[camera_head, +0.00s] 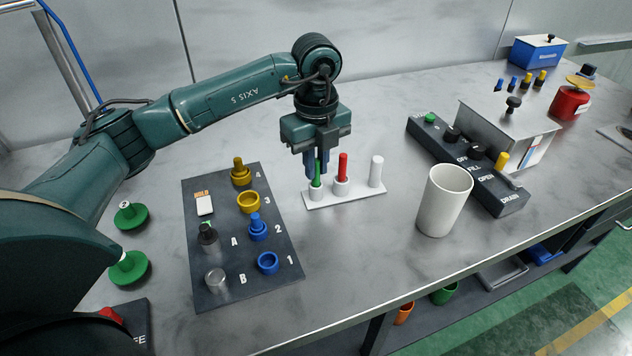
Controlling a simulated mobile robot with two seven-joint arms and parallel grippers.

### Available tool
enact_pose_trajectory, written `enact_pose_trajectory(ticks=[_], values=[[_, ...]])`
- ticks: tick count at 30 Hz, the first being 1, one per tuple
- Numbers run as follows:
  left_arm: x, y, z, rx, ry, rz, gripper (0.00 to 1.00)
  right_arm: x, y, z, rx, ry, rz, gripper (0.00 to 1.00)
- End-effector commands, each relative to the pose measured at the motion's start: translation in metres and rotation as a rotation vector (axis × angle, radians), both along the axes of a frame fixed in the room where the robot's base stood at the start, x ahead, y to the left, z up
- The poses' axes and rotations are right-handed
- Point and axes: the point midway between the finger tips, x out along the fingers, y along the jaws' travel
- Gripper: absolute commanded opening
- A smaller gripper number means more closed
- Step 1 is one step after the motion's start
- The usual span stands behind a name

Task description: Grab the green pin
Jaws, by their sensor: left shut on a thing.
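The green pin (316,180) stands upright in the left holder of a white rack (345,196) on the grey table. My left gripper (316,170) points straight down over the rack, and its fingers are shut on the upper part of the green pin. The pin's lower end is in the white holder. A red pin (342,167) stands in the middle holder, just right of my gripper. A white pin (376,171) stands in the right holder. My right gripper is not in view.
A dark board with yellow and blue pegs (240,271) lies left of the rack. A white cup (444,200) stands to the right, near a dark control panel (492,190) and a metal box (508,132). Two green knobbed discs (130,215) lie at the far left.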

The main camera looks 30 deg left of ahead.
Motion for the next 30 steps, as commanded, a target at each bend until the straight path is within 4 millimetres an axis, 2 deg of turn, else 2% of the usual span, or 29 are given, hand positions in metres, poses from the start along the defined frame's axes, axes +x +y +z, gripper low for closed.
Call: enact_pose_trajectory(ticks=[3,20,23,30], values=[[0.000,0.000,0.000,0.000,0.000,0.000,0.00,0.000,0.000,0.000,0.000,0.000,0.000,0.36],[0.000,0.000,0.004,0.000,-0.002,0.000,0.00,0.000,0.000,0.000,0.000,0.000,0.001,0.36],[0.001,0.000,0.015,-0.002,-0.005,0.000,0.00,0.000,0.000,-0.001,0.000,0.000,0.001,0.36],[0.001,0.000,0.063,-0.002,-0.006,0.000,0.00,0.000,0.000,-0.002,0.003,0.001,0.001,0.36]])
